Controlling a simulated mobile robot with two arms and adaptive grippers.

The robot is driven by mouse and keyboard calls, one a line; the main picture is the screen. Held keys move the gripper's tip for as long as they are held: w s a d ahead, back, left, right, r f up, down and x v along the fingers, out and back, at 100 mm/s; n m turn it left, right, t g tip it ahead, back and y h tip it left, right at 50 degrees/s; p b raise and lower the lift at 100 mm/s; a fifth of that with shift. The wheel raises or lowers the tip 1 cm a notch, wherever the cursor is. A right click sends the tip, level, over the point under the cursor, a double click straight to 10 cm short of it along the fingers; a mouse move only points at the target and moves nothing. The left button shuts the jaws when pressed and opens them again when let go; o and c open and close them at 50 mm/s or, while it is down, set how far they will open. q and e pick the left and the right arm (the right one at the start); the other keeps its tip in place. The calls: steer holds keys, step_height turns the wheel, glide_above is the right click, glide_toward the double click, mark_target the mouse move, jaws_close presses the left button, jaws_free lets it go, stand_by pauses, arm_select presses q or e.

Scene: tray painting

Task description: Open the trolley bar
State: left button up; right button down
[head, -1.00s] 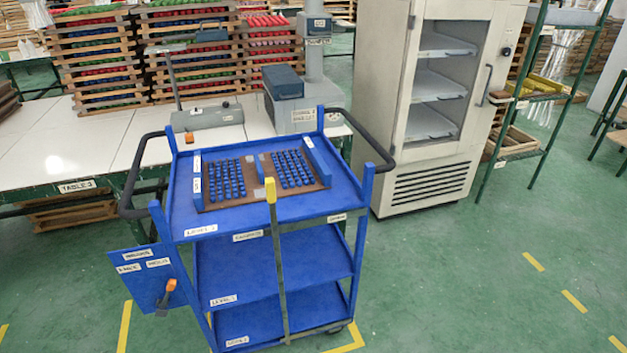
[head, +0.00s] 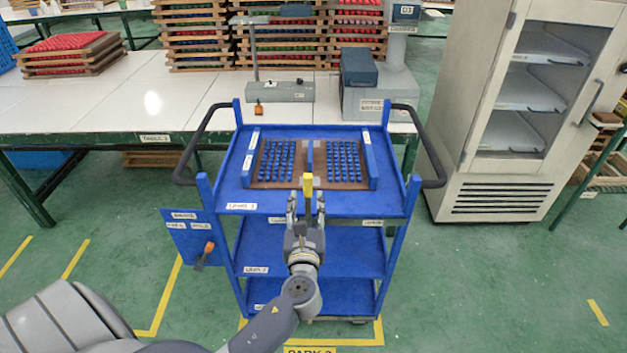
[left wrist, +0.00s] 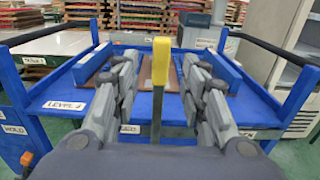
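The blue trolley (head: 300,207) stands in front of me with three levels. Its bar (left wrist: 157,112) is upright at the front, grey with a yellow top (head: 307,184). The yellow top also shows in the left wrist view (left wrist: 161,62). My left gripper (head: 307,192) is at the trolley's front, level with the upper part of the bar. Its fingers (left wrist: 161,85) are apart on either side of the bar, with a gap on both sides. The lower bar is hidden behind my gripper and arm in the head view. My right gripper is not in view.
A tray of blue pieces (head: 259,182) lies on the top level. A panel with an orange-tipped handle (head: 190,237) hangs at the trolley's left. A white-topped table (head: 110,110) stands behind, a glass-door cabinet (head: 525,100) at right. Green floor is clear at right.

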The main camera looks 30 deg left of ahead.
mark_target(308, 186)
arm_select(q)
steer(key=p+x, duration=0.1)
steer(key=x, duration=0.7)
steer(key=shift+w+f, duration=0.1)
steer(key=shift+w, duration=0.05)
steer(key=shift+d, duration=0.1)
jaws_close()
